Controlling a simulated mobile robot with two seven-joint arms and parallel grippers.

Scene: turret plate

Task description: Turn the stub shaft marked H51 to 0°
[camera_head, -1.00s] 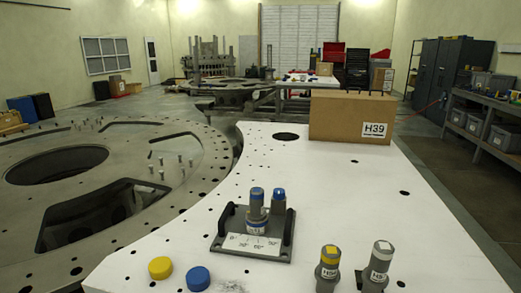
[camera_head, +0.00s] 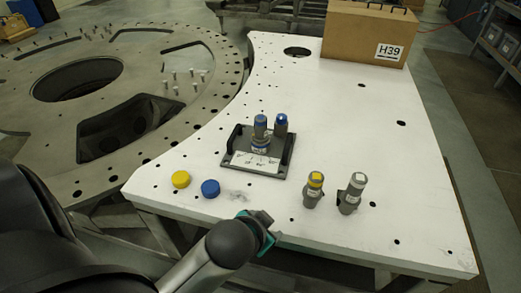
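A dark fixture (camera_head: 280,170) with two black side handles and a white angle-scale plate (camera_head: 254,162) stands on the white table. A grey stub shaft (camera_head: 260,132) with a blue top stands upright in a collar behind the scale. A second blue-topped grey shaft (camera_head: 281,125) stands just right of it. A yellow-banded shaft (camera_head: 314,190) and a white-topped shaft (camera_head: 352,193) stand to the right, near the front. Their labels are too small to read, so I cannot tell which is H51. My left arm comes in at the lower left, short of the fixture.
A yellow disc (camera_head: 181,179) and a blue disc (camera_head: 210,188) lie left of the fixture. A cardboard box marked H39 (camera_head: 363,35) stands at the back. The white table (camera_head: 335,115) has several holes and is clear between fixture and box. A large metal ring plate (camera_head: 130,60) borders its left.

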